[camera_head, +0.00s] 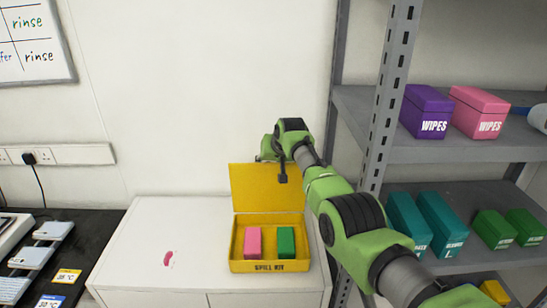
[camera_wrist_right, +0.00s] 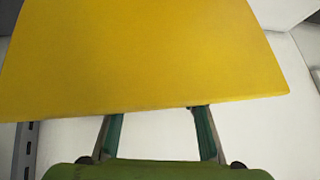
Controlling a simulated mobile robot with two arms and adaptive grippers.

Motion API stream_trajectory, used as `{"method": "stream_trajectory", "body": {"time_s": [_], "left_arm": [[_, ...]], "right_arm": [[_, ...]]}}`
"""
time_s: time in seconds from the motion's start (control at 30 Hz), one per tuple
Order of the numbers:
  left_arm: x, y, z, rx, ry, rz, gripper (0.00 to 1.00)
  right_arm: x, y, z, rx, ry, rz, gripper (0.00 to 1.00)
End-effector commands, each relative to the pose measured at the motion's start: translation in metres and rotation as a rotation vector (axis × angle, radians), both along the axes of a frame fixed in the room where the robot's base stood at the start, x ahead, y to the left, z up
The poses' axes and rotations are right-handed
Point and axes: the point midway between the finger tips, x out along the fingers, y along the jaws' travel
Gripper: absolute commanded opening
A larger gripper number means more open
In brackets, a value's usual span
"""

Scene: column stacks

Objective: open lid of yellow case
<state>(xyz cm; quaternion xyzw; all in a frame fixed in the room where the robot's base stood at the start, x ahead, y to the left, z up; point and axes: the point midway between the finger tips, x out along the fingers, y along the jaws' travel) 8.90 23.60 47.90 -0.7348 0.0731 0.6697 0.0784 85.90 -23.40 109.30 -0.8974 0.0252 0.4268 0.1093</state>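The yellow case (camera_head: 270,267), marked "SPILL KIT", sits on the white cabinet top. Its lid (camera_head: 250,190) stands raised and roughly upright at the back, so the case is open. Inside are a pink block (camera_head: 253,241) and a green block (camera_head: 286,241). Contact with the lid cannot be told. My left gripper is not in view.
A grey shelf rack (camera_head: 360,125) stands at the right, holding purple and pink WIPES boxes and several green and teal boxes. A dark bench (camera_head: 90,240) with devices is at far left.

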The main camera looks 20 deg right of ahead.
Motion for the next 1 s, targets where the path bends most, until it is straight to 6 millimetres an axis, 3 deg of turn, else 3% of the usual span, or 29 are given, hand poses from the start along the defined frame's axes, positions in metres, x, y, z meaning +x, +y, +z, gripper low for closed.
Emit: {"method": "stream_trajectory", "body": {"time_s": [0.37, 1.0], "left_arm": [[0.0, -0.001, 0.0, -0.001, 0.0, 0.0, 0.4], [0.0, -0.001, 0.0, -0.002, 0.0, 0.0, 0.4]], "right_arm": [[-0.018, -0.002, 0.023, -0.001, -0.004, -0.001, 0.4], [-0.069, -0.006, 0.083, 0.001, 0.001, -0.001, 0.4]]}}
